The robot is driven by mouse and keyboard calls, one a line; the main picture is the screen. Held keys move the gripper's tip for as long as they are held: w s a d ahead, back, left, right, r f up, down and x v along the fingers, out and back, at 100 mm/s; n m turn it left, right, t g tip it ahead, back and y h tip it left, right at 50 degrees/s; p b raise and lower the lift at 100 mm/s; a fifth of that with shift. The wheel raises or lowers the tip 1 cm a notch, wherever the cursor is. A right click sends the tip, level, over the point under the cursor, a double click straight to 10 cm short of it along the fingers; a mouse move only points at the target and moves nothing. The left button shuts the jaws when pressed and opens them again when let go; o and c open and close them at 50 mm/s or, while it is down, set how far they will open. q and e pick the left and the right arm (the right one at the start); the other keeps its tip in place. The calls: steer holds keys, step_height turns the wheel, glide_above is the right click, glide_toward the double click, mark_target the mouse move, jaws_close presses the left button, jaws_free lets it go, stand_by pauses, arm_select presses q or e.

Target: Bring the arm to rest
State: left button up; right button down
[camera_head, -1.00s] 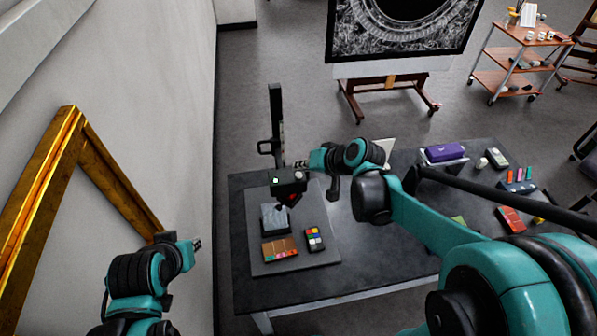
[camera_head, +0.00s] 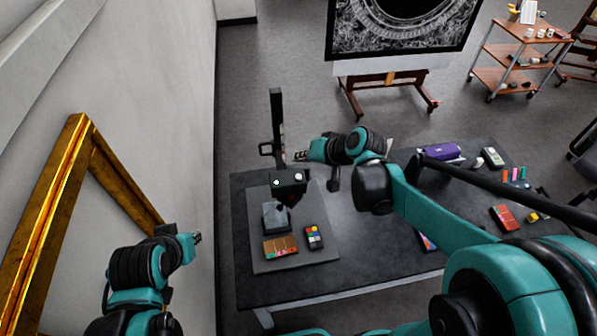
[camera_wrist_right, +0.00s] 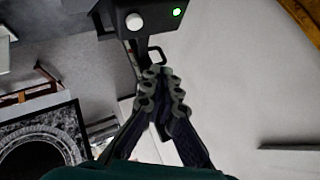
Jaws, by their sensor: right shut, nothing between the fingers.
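My right arm, teal and black, comes in from the right in the head view and reaches over the dark table. Its gripper (camera_head: 301,156) points left, just beside the upright post of a black stand (camera_head: 277,120). In the right wrist view the fingers of this gripper (camera_wrist_right: 160,82) are together, with nothing between them. The black head of the stand (camera_wrist_right: 150,22), with a green light, is close beyond the fingertips there. My left gripper (camera_head: 197,238) is at the lower left, near the gold frame; its fingers are too small to judge.
The dark table (camera_head: 290,290) carries a grey board (camera_head: 325,255) with a colour checker (camera_head: 314,237) and a brown sample (camera_head: 280,246). A purple item (camera_head: 440,151) lies at the table's back. A gilt frame (camera_head: 45,215) leans along the left wall. An easel picture (camera_head: 400,25) and a trolley (camera_head: 500,55) stand behind.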

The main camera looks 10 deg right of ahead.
stand_by(0.4)
steer(key=s+d+f+n+h+b, duration=0.1)
steer(key=s+d+f+h+b, duration=0.1)
steer(key=s+f+b, duration=0.7)
steer(key=s+d+f+n+h+b, duration=0.1)
steer(key=s+d+f+h+b, duration=0.2)
steer(key=s+f+b, duration=0.7)
step_height(320, 180, down, 8)
steer(key=d+b, duration=0.1)
steer(key=b, duration=0.6)
steer(key=shift+r+b, duration=0.25)
steer(key=shift+b, duration=0.1)
